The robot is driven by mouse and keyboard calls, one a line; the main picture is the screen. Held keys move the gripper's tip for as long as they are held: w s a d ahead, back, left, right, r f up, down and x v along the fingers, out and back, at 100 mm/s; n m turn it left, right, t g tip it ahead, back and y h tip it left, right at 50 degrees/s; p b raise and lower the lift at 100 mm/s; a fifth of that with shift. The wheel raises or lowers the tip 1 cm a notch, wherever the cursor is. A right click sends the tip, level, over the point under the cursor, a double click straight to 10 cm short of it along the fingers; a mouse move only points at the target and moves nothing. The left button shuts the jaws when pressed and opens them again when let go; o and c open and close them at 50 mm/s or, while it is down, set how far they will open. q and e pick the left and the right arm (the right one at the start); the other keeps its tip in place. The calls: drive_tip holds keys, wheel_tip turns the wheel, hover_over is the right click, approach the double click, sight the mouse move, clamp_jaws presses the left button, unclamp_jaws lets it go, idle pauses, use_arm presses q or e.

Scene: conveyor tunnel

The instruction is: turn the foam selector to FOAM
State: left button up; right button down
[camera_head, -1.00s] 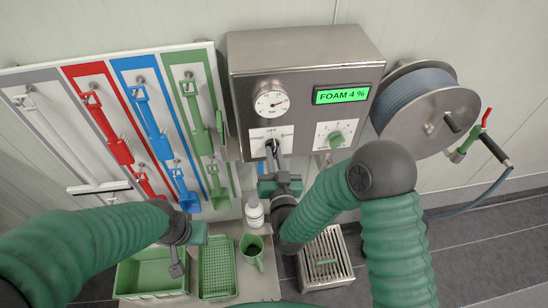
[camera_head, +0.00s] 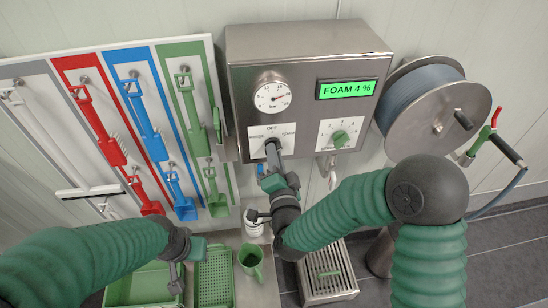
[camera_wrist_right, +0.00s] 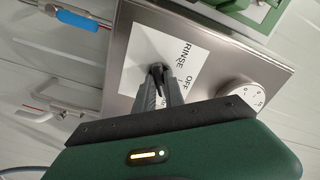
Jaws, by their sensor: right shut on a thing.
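The foam selector (camera_wrist_right: 157,69) sits on a white label plate on the steel control box (camera_head: 240,95). In the head view the plate reads OFF at the top, a word at left that the wrist view shows as RINSE, and FOAM at right. My right gripper (camera_head: 272,149) is shut on the selector's dark handle; its fingers (camera_wrist_right: 160,85) cover most of it, so its exact angle is hard to tell. The green display (camera_head: 346,90) reads FOAM 4 %. My left gripper (camera_head: 184,260) hangs over the green bins, away from the box; its jaw opening is unclear.
A gauge (camera_head: 272,97) is above the selector and a green dial (camera_head: 340,138) to its right. A hose reel (camera_head: 425,105) hangs at right, a tool board (camera_head: 140,125) at left. A bottle (camera_head: 253,225), green jug (camera_head: 250,262) and bins (camera_head: 145,287) stand below.

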use_arm(q)
drive_tip(key=shift+f, duration=0.2)
use_arm(e)
drive_tip(key=shift+s+f+m, duration=0.1)
drive_tip(key=shift+f+m, duration=0.1)
drive_tip(key=shift+m, duration=0.1)
drive_tip(key=c, duration=1.6)
unclamp_jaws()
drive_tip(key=shift+o, duration=0.8)
drive_tip(key=shift+r, duration=0.1)
